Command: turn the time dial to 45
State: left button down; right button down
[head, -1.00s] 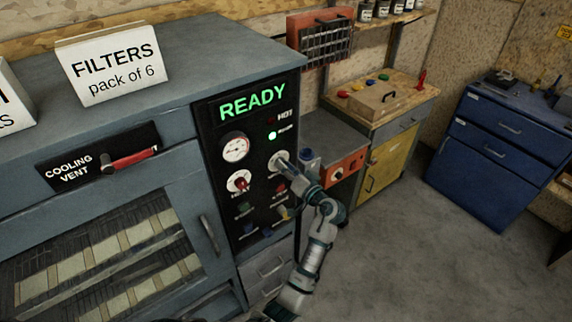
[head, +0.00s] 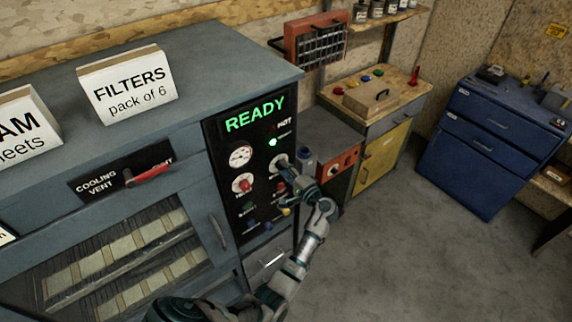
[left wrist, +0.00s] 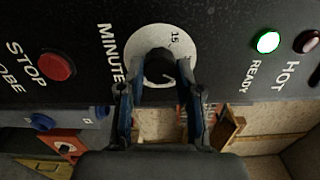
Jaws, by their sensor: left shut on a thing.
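The time dial is a white disc marked MINUTES (left wrist: 147,37) with a black knob (left wrist: 160,61) in the left wrist view; a "15" shows on its rim. In the head view the dial (head: 276,159) is on the black control panel (head: 225,142), mostly behind my gripper. My left gripper (left wrist: 162,84) has its two blue-lined fingers on either side of the knob, shut on it. It also shows at the panel in the head view (head: 284,168). The knob's exact setting is not readable. My right gripper is not in view.
A green READY sign (head: 255,115) is lit above the dial. A red STOP button (left wrist: 56,66) and a lit green lamp (left wrist: 267,41) flank the dial. The HEAT dial (head: 242,184) is to its left. A grey cabinet with an orange-red front (head: 340,165) stands close on the right.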

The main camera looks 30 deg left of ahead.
pick_arm(q)
jog(key=shift+a+r+m+p, duration=0.1)
jog(key=shift+m+p, duration=2.6)
jog(key=shift+m, duration=0.3)
jog(key=c, duration=1)
grip_release()
jog(key=shift+o, duration=1.2)
jog(key=shift+w, duration=0.1)
jog(key=shift+a+f, duration=0.15)
jog(key=shift+f, duration=0.1)
